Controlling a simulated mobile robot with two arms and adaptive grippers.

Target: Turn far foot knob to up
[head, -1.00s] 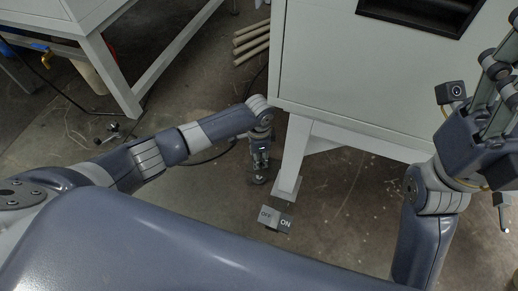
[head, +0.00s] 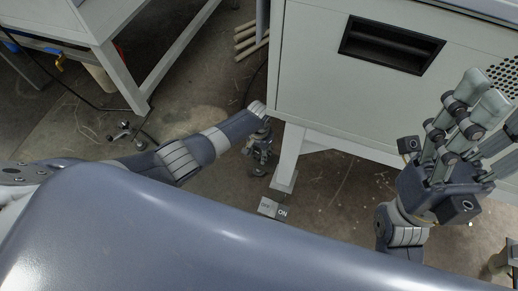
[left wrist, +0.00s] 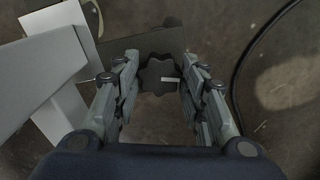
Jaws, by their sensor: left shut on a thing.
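My left gripper (head: 259,158) reaches down to floor level beside the cabinet's front leg. In the left wrist view, its fingers (left wrist: 160,88) are on both sides of a dark, lobed foot knob (left wrist: 156,75). It is shut on this knob. A small pale mark shows on the knob's top, towards the right. The inner finger faces are partly hidden, and the knob is too small to read in the head view. My right gripper (head: 466,125) is raised at the right, fingers up, spread and empty.
A white cabinet (head: 310,85) with a dark recessed handle (head: 392,45) stands ahead on a pale leg (head: 288,155). A white table frame (head: 125,75) stands left. A dark cable (left wrist: 240,65) curves right of the knob.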

